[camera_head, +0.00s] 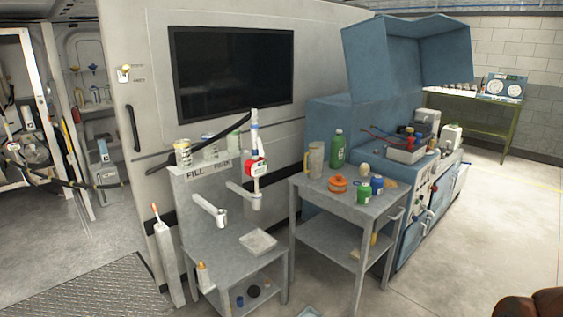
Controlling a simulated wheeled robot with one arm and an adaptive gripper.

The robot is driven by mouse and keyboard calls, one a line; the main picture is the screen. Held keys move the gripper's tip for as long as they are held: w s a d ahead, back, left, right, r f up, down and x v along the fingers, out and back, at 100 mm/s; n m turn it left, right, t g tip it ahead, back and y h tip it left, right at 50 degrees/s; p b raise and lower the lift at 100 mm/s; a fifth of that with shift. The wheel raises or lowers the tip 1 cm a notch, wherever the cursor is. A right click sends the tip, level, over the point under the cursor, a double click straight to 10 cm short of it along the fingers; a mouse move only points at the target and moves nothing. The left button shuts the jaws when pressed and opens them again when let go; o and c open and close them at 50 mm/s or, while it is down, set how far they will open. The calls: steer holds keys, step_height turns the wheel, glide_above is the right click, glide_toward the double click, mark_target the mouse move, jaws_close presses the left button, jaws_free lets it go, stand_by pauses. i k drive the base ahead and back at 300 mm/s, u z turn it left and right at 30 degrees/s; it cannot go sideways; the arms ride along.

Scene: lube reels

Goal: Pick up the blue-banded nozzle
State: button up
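The blue-banded nozzle (254,123) stands upright above the right-hand bracket of the grey fill stand (190,235), near the "PARK" lettering. It is pale with a blue band, and a red and white meter-like part (256,168) sits below the band. A black hose (215,138) runs from near its top down to the left. Its lower end is at the bracket cup (244,200); I cannot tell how deep it sits. My gripper is not in view.
An empty bracket cup (213,212) is on the left. A grey cart (350,205) with bottles and jars stands close on the right. A brown rounded object (535,305) is at bottom right. Open floor lies right.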

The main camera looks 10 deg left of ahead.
mark_target(262, 170)
steer(key=z, duration=0.4)
steer(key=i, duration=1.45)
steer(key=u, duration=0.35)
steer(key=i, duration=0.95)
steer(key=u, duration=0.75)
